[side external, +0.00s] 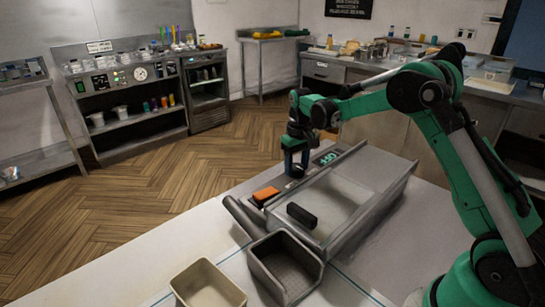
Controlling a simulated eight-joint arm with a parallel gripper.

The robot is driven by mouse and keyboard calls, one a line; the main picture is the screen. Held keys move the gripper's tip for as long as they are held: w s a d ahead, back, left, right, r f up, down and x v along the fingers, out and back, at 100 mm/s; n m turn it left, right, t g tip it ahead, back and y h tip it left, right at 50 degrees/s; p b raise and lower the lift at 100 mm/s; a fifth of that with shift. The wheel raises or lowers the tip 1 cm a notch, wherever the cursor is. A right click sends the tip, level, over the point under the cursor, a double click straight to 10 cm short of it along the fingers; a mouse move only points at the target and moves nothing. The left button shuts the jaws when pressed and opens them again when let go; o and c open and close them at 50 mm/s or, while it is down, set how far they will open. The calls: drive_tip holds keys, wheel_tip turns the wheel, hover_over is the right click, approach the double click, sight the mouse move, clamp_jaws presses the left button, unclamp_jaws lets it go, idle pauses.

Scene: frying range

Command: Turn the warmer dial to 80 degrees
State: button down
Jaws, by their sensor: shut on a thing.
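The warmer (352,195) is a grey metal unit with a shallow open basin on the worktop. My gripper (295,170) points down at the warmer's back left edge, with its fingers closed around the dial there. The dial is mostly hidden by the fingers, so its pointer cannot be read. A small display with green digits (328,157) lies just right of my gripper; its digits are too small to read surely. An orange block-like part (265,194) sits on the warmer's left edge, in front of my gripper.
A black bar (301,215) lies at the basin's front left. A dark grey bin (284,268) and a beige tub (208,286) stand in front of the warmer. The worktop left of them is clear. Counters and shelves stand far behind.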

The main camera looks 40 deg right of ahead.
sight(297, 166)
idle(0.4)
drive_tip(key=shift+c, duration=1.2)
unclamp_jaws()
drive_tip(key=shift+r, duration=2.85)
drive_tip(key=s+a+r+n+t, duration=0.1)
drive_tip(key=s+a+r+t, duration=0.3)
drive_tip(key=s+a+r, duration=0.35)
drive_tip(key=shift+s+a+f+n+t, duration=0.15)
drive_tip(key=shift+s+a+f+t, duration=0.4)
drive_tip(key=shift+s+a, duration=0.6)
drive_tip(key=shift+s+a+f+n+t, duration=0.2)
drive_tip(key=shift+s+a+f+t, duration=0.45)
drive_tip(key=shift+s, duration=0.8)
drive_tip(key=shift+s+a+f+n+t, duration=0.15)
drive_tip(key=shift+s+a+f+t, duration=0.25)
drive_tip(key=shift+s+a, duration=0.8)
